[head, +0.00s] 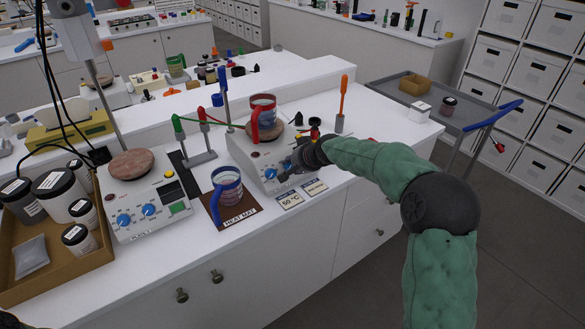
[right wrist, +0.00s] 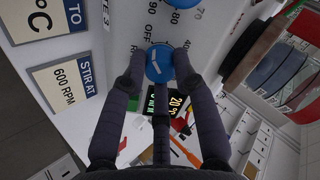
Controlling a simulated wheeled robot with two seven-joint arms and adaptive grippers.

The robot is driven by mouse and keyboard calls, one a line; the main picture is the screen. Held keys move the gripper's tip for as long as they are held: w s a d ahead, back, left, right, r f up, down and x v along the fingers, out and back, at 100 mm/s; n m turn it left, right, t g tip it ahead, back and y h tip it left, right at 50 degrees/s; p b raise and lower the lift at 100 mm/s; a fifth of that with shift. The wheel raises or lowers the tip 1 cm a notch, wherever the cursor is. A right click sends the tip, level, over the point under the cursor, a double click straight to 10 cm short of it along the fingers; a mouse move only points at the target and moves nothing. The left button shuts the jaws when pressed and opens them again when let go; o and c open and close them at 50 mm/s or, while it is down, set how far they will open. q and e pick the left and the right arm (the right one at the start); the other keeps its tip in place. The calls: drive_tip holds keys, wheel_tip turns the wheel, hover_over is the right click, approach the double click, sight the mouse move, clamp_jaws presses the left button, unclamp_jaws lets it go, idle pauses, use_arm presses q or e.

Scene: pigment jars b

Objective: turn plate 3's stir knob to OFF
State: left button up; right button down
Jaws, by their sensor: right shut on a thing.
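Plate 3 (head: 248,152) is a white hotplate in the middle of the bench, with a round brown top. A glass mug with a red handle (head: 263,112) stands on it. My right gripper (head: 291,174) is at the plate's front panel and covers part of it. In the right wrist view, my right gripper (right wrist: 160,68) has its fingers on both sides of a blue knob (right wrist: 160,60) with a white mark, shut on it. The word OFF is printed beside the knob. The mark's exact direction is hard to tell. A second blue knob (right wrist: 185,3) shows at the top edge. My left gripper is out of view.
A mug with a blue handle (head: 227,188) stands on the heat mat (head: 238,217), left of plate 3. Setting cards (head: 290,200) lie in front of the plate. Another hotplate (head: 147,212) and a tray of jars (head: 98,252) are further left.

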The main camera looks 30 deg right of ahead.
drive_tip(key=shift+w+d+r, duration=0.1)
drive_tip(key=shift+d+r, duration=0.15)
idle(0.3)
drive_tip(key=c, duration=1)
unclamp_jaws()
drive_tip(key=shift+f, duration=0.1)
drive_tip(key=shift+a, duration=0.1)
drive_tip(key=v, duration=1.2)
